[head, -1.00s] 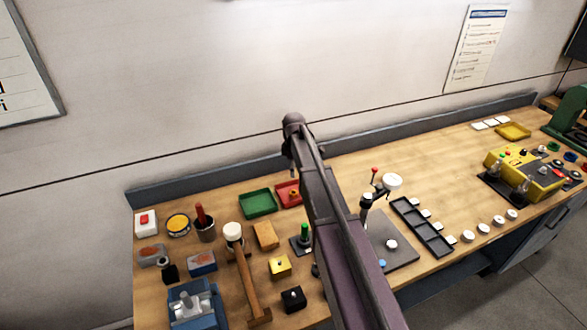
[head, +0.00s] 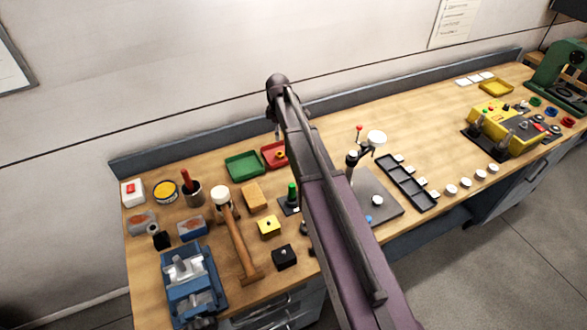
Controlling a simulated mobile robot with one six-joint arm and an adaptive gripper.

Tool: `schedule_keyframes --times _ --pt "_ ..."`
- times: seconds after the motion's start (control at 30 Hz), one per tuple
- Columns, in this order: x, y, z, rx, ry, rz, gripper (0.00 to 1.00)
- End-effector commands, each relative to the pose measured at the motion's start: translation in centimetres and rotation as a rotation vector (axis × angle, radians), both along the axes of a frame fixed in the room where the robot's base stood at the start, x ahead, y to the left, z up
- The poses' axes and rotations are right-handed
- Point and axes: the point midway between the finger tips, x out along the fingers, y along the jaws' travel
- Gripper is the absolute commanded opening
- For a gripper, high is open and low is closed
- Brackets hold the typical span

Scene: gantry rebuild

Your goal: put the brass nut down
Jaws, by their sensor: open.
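My gripper (head: 278,133) shows only as a small dark end hanging beside my arm, above the back of the red tray (head: 267,161). Its fingers are mostly hidden, but it is open. A small brass-coloured piece, which looks like the brass nut (head: 279,154), lies in the red tray below my gripper, apart from it. My arm covers the right part of the tray.
A green tray (head: 244,166) stands left of the red one. A tan block (head: 254,196), a green-topped fixture (head: 292,194) and a mallet (head: 238,240) are in front. A gauge stand (head: 380,205) stands right of my arm. A blue vise (head: 192,280) is at front left.

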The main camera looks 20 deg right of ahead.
Motion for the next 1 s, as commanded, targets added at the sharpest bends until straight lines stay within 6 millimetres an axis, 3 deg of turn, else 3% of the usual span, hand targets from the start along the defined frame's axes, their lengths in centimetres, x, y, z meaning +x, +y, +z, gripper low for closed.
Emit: schedule_keyframes --times 0.5,0.7,0.83,1.0 --pt "-17.5 -0.1 0.0 -0.001 0.001 -0.704 0.81" --pt "-23.5 -0.1 0.0 -0.002 0.000 -0.980 0.81" --pt "-25.8 -0.1 0.0 -0.002 0.000 -1.096 0.81" --pt "-26.7 0.0 0.0 -0.002 0.000 -1.160 0.81"
